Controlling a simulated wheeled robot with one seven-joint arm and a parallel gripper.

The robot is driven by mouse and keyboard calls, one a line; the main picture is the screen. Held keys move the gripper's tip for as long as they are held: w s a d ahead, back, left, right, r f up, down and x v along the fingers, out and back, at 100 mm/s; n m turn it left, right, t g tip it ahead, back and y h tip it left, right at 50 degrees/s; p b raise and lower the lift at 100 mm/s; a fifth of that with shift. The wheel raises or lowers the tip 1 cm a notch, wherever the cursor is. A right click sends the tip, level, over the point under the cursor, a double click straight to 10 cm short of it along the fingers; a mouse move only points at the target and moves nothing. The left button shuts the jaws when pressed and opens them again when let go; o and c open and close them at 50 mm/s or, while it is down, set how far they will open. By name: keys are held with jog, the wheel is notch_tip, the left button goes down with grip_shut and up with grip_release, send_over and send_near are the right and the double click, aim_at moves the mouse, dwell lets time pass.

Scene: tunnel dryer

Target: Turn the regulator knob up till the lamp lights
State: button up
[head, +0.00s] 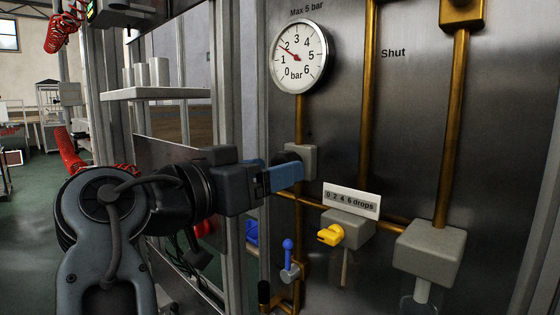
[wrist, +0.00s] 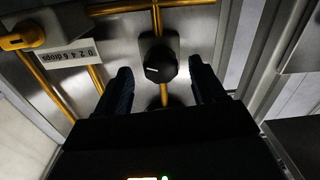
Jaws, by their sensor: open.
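The regulator knob (wrist: 158,64) is black and round with a white mark, and sits on a grey block (head: 308,161) on the brass pipe. In the head view my gripper mostly hides it. My gripper (wrist: 160,72) is open, with one finger on each side of the knob; the wrist view shows gaps between fingers and knob. In the head view its blue finger (head: 284,177) is in front of the block. The pressure gauge (head: 299,57) above, marked "Max 5 bar", has its red needle between 1 and 2. I cannot make out a lit lamp.
A yellow knob (head: 330,235) with a "0 2 4 6 drops" plate (head: 351,201) is to the lower right. A small blue lever (head: 288,250) is below my gripper.

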jog(key=shift+x, duration=1.2)
jog(key=c, duration=1)
jog(key=m+b, duration=0.2)
jog(key=b, duration=0.4)
jog(key=shift+f+m, duration=0.1)
jog(key=shift+m, duration=0.3)
jog(key=shift+c, duration=0.2)
jog(key=o, duration=1)
jog(key=shift+o, duration=0.2)
jog(key=shift+a, duration=0.1)
jog(key=b+v, duration=0.2)
jog(key=v, duration=0.5)
jog(key=shift+s+a, duration=0.15)
jog(key=shift+s, duration=0.15)
